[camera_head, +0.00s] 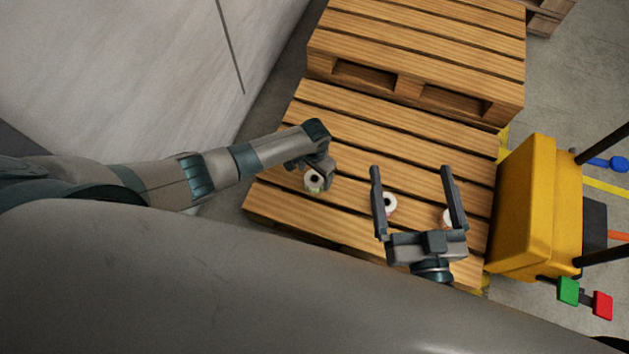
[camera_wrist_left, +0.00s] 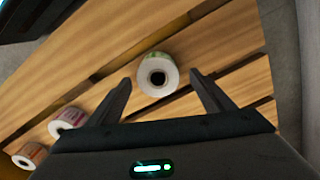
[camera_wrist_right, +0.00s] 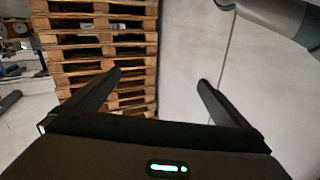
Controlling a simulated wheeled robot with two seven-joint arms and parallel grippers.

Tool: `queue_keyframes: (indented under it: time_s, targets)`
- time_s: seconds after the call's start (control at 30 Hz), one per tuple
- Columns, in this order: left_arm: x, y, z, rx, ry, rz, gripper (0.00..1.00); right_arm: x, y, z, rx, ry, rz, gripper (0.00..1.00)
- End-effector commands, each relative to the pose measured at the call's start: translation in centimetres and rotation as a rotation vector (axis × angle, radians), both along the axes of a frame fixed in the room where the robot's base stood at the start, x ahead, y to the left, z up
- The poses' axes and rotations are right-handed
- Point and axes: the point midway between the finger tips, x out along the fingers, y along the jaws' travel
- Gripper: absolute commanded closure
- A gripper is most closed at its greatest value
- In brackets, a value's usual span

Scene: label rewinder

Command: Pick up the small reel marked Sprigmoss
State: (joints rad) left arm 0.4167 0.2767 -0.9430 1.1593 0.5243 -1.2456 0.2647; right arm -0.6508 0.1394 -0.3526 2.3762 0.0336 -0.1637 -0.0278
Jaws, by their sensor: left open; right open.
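Three small label reels lie on the wooden pallet; no name can be read on them, so I cannot tell which is Sprigmoss. A white reel with a green label (camera_head: 314,182) is at the left; in the left wrist view it (camera_wrist_left: 157,75) sits just ahead of and between the fingertips. My left gripper (camera_head: 321,173) is open and empty, close over this reel. A pink-labelled reel (camera_wrist_left: 65,121) and an orange-brown one (camera_wrist_left: 29,154) stand farther off in that view. My right gripper (camera_head: 411,169) is open and empty, above the middle (camera_head: 389,203) and right (camera_head: 447,216) reels, partly hiding the right one.
The slatted pallet (camera_head: 345,121) has free room behind the reels. A higher pallet (camera_head: 420,45) stands behind it. A yellow box-shaped unit (camera_head: 524,205) is close on the right. A pale wall or panel (camera_head: 150,65) rises on the left. Stacked pallets (camera_wrist_right: 105,45) show in the right wrist view.

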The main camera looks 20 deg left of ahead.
Motion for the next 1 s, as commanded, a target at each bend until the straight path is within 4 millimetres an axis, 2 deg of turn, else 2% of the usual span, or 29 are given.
queue_keyframes:
  time_s: [0.3, 0.5, 1.0]
  targets:
    - [-0.3, -0.2, -2.8, 0.0, 0.001, 0.0, 0.25, -0.9, 0.6, 3.8, 0.072, -0.212, -0.003, 0.0]
    - [-0.3, -0.2, -3.6, 0.0, 0.0, 0.0, 0.25, -1.5, 0.7, 5.5, 0.102, -0.295, -0.004, 0.0]
    - [-0.3, -0.2, -3.7, 0.0, 0.0, 0.0, 0.25, -1.6, 0.7, 5.9, 0.108, -0.31, -0.005, 0.0]
